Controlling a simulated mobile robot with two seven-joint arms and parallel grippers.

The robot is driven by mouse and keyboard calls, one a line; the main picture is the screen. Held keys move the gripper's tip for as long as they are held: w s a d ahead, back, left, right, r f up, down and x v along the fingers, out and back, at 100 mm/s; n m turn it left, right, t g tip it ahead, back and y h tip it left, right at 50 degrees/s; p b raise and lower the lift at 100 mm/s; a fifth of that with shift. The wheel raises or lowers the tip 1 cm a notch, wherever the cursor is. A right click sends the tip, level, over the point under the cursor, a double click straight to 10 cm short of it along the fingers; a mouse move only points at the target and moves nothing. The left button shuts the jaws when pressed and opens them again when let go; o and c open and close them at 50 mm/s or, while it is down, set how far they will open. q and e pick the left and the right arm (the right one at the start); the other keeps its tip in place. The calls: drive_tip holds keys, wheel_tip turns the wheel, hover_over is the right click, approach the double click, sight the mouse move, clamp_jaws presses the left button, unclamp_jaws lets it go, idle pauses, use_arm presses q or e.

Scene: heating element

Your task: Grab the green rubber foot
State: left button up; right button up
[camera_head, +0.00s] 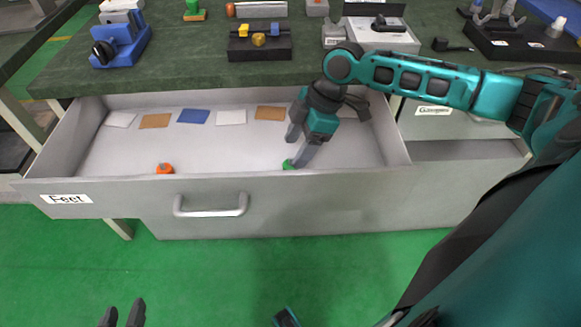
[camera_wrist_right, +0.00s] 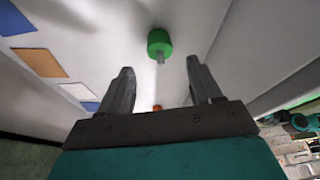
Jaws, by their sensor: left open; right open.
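The green rubber foot (camera_head: 288,164) lies in the open drawer near its front wall, partly hidden by my right gripper in the head view. In the right wrist view the green foot (camera_wrist_right: 159,43) shows whole, a green cylinder with a metal stud, ahead of and between the fingertips. My right gripper (camera_head: 297,148) is open and reaches down into the drawer; its fingers (camera_wrist_right: 160,82) hold nothing in the wrist view. My left gripper (camera_head: 122,314) is at the bottom edge of the head view, open and empty, outside the drawer.
The drawer (camera_head: 110,200), labelled "Feet", stands open below the green workbench (camera_head: 190,70). An orange foot (camera_head: 165,169) lies left of the green one. Several flat coloured pieces, including a blue one (camera_head: 194,116), lie along the drawer's back. The drawer walls surround my right gripper.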

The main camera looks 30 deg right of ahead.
sight(291, 161)
drive_tip(key=b+x, duration=0.1)
drive_tip(key=x, duration=0.4)
drive_tip(key=shift+s+d+f+b, duration=0.1)
drive_tip(key=shift+f+b, duration=0.1)
drive_tip(key=shift+b, duration=0.2)
drive_tip(key=c, duration=1.1)
